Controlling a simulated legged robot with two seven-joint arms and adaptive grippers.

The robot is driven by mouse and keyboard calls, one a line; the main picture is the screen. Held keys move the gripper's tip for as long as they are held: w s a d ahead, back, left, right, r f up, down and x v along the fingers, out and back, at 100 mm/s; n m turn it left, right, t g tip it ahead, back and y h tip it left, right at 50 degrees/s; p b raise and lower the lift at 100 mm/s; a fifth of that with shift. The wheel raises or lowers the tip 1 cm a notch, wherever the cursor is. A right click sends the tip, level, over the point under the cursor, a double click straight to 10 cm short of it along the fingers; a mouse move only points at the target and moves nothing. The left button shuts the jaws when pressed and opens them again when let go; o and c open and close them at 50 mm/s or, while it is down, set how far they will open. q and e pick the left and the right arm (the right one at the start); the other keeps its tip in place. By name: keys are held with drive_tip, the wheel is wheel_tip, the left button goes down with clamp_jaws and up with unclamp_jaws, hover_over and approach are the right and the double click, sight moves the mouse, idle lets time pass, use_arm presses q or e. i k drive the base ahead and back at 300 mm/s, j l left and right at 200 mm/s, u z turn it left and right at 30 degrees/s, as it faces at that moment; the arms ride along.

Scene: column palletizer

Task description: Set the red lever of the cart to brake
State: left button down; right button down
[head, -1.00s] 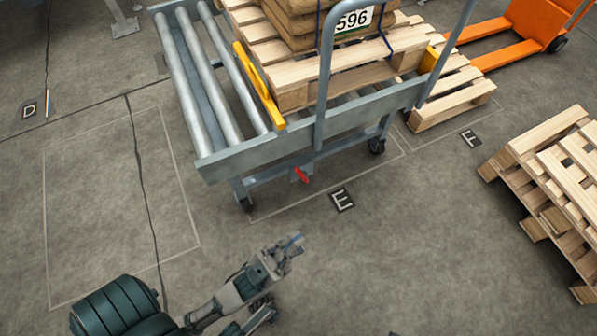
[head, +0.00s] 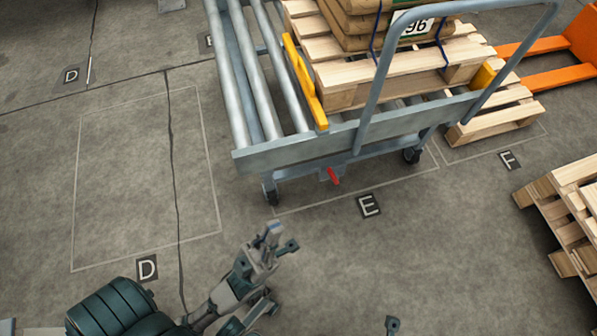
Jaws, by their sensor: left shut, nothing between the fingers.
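The cart (head: 300,150) is a grey steel roller cart near the upper middle of the head view. Its short red lever (head: 333,176) sits on a small bracket under the near side beam and slants down to the right. My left gripper (head: 276,240) is shut and empty over the floor, below and left of the lever in the picture and apart from it. A small dark tip at the bottom edge looks like part of my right gripper (head: 392,325); the rest is out of frame.
The cart carries a wooden pallet (head: 345,90) with brown sacks (head: 360,22) behind a tall grey handle (head: 372,100). A yellow stop bar (head: 304,82) stands beside the pallet. Stacked pallets (head: 570,210) stand at right. Floor between my arm and the cart is clear.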

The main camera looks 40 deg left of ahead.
sight(330, 170)
drive_tip(key=u, duration=1.15)
drive_tip(key=i+l, duration=0.1)
drive_tip(key=i, duration=0.2)
drive_tip(key=i+l, duration=0.15)
drive_tip(key=i, duration=0.2)
